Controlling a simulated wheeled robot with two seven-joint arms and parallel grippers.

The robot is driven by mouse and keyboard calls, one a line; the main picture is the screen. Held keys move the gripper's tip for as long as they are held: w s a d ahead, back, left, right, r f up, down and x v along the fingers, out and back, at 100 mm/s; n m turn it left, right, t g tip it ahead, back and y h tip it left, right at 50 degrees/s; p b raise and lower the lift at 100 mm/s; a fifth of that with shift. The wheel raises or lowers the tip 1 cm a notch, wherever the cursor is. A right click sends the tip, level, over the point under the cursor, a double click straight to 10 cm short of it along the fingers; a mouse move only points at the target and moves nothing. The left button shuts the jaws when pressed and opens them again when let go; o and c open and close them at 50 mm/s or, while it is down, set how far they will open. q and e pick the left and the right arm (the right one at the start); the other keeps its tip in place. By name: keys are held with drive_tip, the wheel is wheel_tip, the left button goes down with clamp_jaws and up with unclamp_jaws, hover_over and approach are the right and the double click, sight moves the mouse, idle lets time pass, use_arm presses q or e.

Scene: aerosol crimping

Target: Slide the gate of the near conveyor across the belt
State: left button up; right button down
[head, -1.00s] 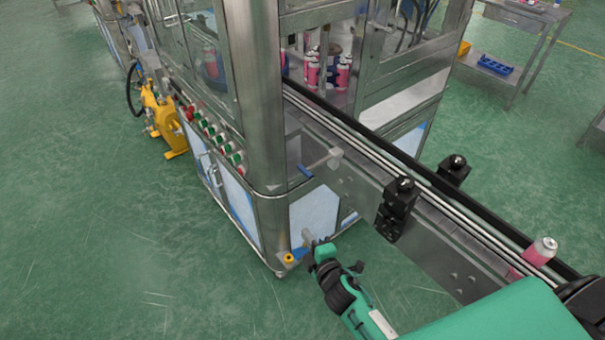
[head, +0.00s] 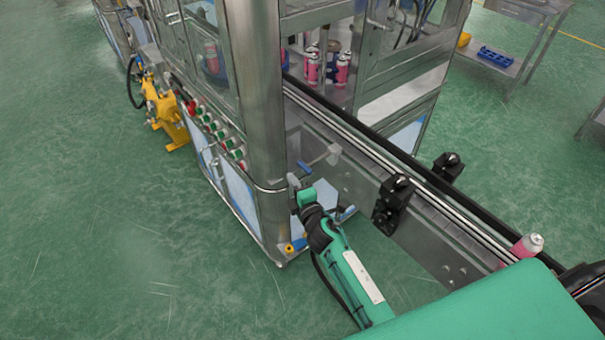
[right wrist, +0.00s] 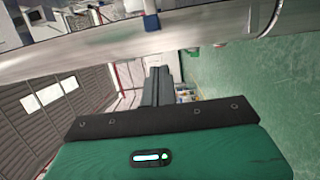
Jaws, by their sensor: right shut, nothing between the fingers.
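The gate (head: 322,159) of the near conveyor is a thin rod with a blue end (head: 304,167) and a pale block (head: 334,152), at the conveyor's side beside the machine's corner post. My right gripper (head: 293,182) is shut and empty, just below and left of the blue end, apart from it as far as I can tell. In the right wrist view, the shut fingers (right wrist: 158,75) point up toward a metal bar, where a blue piece (right wrist: 151,22) shows, likely the same end. My left gripper is not in view.
The near conveyor (head: 420,235) runs to the lower right, with black sensor blocks (head: 392,203) on its side and a pink can (head: 527,245) on its belt. The machine's corner post (head: 262,100) stands close to my right gripper.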

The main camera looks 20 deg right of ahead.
sight(318, 161)
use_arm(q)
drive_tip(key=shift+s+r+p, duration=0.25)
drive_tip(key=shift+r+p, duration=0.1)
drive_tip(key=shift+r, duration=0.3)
use_arm(e)
drive_tip(key=d, duration=0.3)
drive_tip(key=shift+w, duration=0.4)
drive_tip(key=shift+d, duration=0.1)
drive_tip(key=d, duration=0.2)
drive_tip(key=w+d, duration=0.1)
drive_tip(key=d, duration=0.1)
drive_tip(key=w+d, duration=0.1)
drive_tip(key=d, duration=0.1)
drive_tip(key=shift+w, duration=0.15)
drive_tip(key=shift+d, duration=0.3)
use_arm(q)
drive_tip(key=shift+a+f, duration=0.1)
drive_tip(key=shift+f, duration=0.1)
use_arm(e)
drive_tip(key=shift+a, duration=0.1)
